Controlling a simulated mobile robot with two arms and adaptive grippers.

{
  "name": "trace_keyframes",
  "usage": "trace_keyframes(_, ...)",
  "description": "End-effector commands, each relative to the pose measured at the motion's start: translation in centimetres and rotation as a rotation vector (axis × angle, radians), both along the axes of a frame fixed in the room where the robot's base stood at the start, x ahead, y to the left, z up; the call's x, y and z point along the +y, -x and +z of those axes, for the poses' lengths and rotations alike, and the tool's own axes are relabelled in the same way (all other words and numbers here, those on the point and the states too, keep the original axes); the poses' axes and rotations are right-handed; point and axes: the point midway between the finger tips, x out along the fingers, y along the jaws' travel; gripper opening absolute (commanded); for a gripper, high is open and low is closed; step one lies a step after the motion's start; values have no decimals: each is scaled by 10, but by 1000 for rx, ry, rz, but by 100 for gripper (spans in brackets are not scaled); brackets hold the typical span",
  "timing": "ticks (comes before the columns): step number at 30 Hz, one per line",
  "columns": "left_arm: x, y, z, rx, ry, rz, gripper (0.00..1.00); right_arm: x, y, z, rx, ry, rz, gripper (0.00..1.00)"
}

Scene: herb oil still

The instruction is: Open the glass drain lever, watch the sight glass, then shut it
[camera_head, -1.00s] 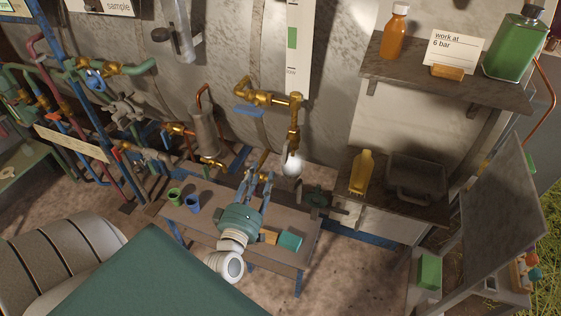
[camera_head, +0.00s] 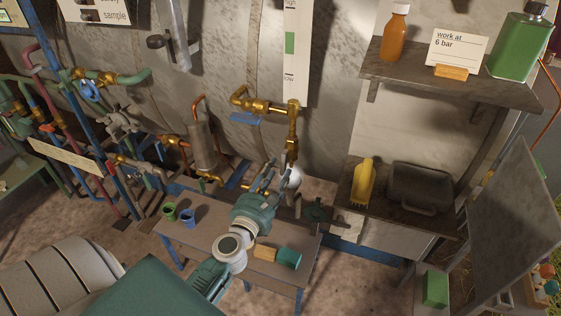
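The sight glass (camera_head: 181,30) is a clear upright tube on the grey tank wall, at the upper left in the head view. A dark lever with a round black knob (camera_head: 155,42) sticks out to the left near its lower end; it looks like the glass drain lever. A strip scale (camera_head: 290,50) with a green band and the words high and low hangs to the right. My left gripper (camera_head: 268,178) is well below and right of the lever, above the small bench, its fingers apart with nothing seen between them. My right gripper is not in view.
A brass pipe (camera_head: 293,130) comes down beside a whitish round thing (camera_head: 291,173) close to my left gripper. The bench (camera_head: 185,240) carries green and blue cups. A yellow scoop (camera_head: 363,180) lies on the right counter. Coloured pipes and valves crowd the left.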

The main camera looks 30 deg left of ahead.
Motion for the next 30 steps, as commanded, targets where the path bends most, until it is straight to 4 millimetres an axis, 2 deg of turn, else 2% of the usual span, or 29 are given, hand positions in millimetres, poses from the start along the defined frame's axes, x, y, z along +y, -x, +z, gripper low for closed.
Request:
trace_keyframes(3, 5, -21, 2, -1, -2, 1, 37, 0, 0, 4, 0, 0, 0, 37)
trace_keyframes(7, 8, -34, 0, 0, -2, 1, 37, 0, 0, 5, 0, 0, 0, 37)
trace_keyframes(19, 10, -41, -1, 2, -3, 1, 37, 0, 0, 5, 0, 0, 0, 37)
trace_keyframes(24, 10, -41, -1, 2, -3, 1, 3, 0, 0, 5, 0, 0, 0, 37)
trace_keyframes(25, 10, -41, -1, 2, -3, 1, 0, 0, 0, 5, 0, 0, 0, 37)
trace_keyframes(30, 10, -41, -1, 2, -5, 1, 0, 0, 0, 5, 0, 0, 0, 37)
